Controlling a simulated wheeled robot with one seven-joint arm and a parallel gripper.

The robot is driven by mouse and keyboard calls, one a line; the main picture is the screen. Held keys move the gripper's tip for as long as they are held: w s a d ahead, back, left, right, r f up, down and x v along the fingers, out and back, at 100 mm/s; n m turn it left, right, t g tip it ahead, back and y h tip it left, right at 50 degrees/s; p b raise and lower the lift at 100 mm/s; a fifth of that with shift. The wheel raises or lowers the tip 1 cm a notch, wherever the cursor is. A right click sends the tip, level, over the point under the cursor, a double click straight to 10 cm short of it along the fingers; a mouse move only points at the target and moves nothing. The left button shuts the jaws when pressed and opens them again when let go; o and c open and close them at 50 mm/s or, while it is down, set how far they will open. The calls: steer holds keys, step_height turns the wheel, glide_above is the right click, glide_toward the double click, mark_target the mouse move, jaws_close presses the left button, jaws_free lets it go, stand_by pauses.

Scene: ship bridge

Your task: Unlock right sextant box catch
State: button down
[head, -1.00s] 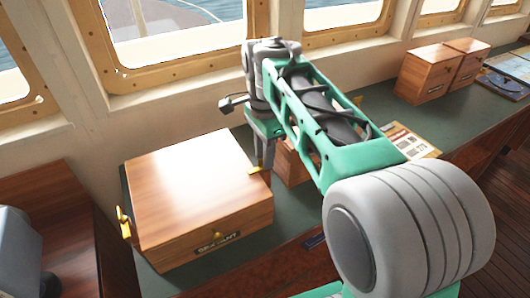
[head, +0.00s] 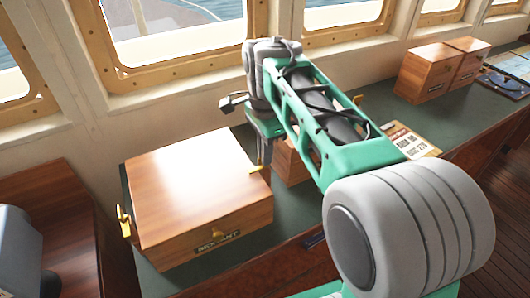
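The sextant box (head: 198,185) is a closed wooden box with a "SEXTANT" label on its front, on the green counter at the lower left. A brass catch (head: 124,221) shows on its left side. Another brass catch (head: 257,168) shows at the top edge of its right side, and a small brass piece (head: 213,233) is on the front. My gripper (head: 264,164) points down beside the box's right side, close to the right catch. Whether it touches the catch I cannot tell. Its fingers are thin and partly hidden by my arm, so their opening is unclear.
Another wooden box (head: 291,161) stands just right of the gripper, mostly hidden by my arm. A printed card (head: 412,140) lies on the green counter (head: 365,112). Two wooden boxes (head: 425,78) stand farther back right. Window frames (head: 165,71) rise behind the counter.

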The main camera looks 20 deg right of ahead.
steer(key=shift+n, duration=0.5)
steer(key=n, duration=0.3)
steer(key=shift+n, duration=0.3)
steer(key=n, duration=0.4)
steer(key=shift+n+p, duration=0.3)
steer(key=shift+p, duration=0.05)
steer(key=n, duration=0.4)
steer(key=shift+n, duration=0.3)
steer(key=n, duration=0.4)
steer(key=c, duration=1.6)
jaws_free()
